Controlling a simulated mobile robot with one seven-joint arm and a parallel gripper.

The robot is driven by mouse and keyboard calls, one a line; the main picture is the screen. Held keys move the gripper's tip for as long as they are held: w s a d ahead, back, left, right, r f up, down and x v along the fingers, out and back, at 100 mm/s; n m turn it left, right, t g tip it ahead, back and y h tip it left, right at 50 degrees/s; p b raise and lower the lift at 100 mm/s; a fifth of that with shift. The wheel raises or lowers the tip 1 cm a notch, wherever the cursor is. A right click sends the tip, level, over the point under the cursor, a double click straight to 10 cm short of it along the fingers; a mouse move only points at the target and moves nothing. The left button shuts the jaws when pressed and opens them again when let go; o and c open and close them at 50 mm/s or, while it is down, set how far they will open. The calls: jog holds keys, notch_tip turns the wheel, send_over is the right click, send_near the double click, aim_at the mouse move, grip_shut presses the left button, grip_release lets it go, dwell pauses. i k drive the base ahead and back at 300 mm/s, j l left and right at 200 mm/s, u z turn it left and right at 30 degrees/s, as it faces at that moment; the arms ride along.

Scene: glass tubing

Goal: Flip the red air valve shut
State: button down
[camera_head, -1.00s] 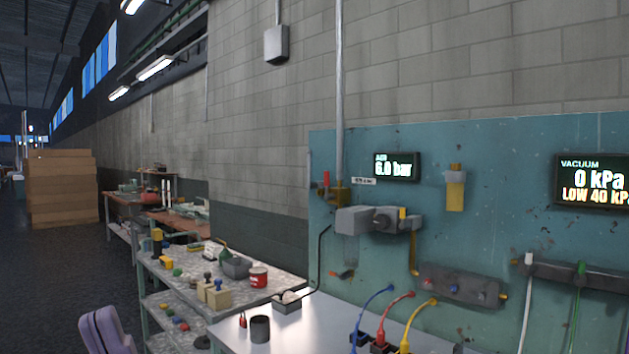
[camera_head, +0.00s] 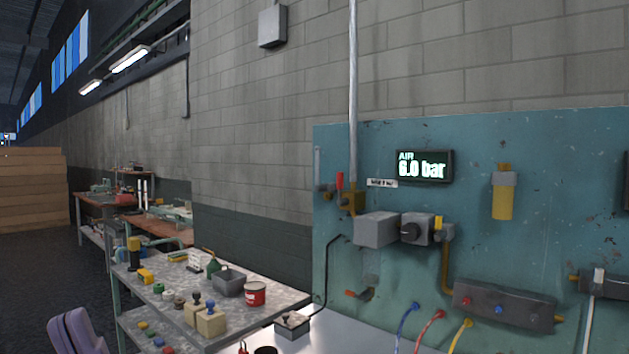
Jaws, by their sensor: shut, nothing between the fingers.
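The red air valve handle (camera_head: 339,181) stands upright on the left part of the teal wall panel. It sits by a brass fitting (camera_head: 349,200) at the foot of the vertical grey pipe (camera_head: 353,100). The air display (camera_head: 423,166) to its right reads 6.0 bar. A small white label (camera_head: 382,183) is just right of the handle. My gripper is not in view.
A grey regulator block (camera_head: 376,230) is below the valve on the teal panel (camera_head: 540,140). A bench top (camera_head: 330,340) runs below it, with coloured hoses (camera_head: 430,325). A cluttered cart (camera_head: 180,270) stands at the left.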

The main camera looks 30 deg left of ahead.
aim_at(343, 202)
jog(key=i+j, duration=0.15)
jog(key=j, duration=0.2)
jog(key=i+j, duration=0.1)
jog(key=j, duration=0.3)
jog(key=i+j, duration=0.15)
jog(key=j, duration=0.2)
jog(key=i+j, duration=0.1)
jog(key=j, duration=0.25)
jog(key=i+j, duration=0.15)
jog(key=j, duration=0.2)
jog(key=i+j, duration=0.1)
jog(key=j, duration=0.3)
jog(key=i+j, duration=0.15)
jog(key=j, duration=0.2)
jog(key=i+j, duration=0.1)
jog(key=j, duration=0.25)
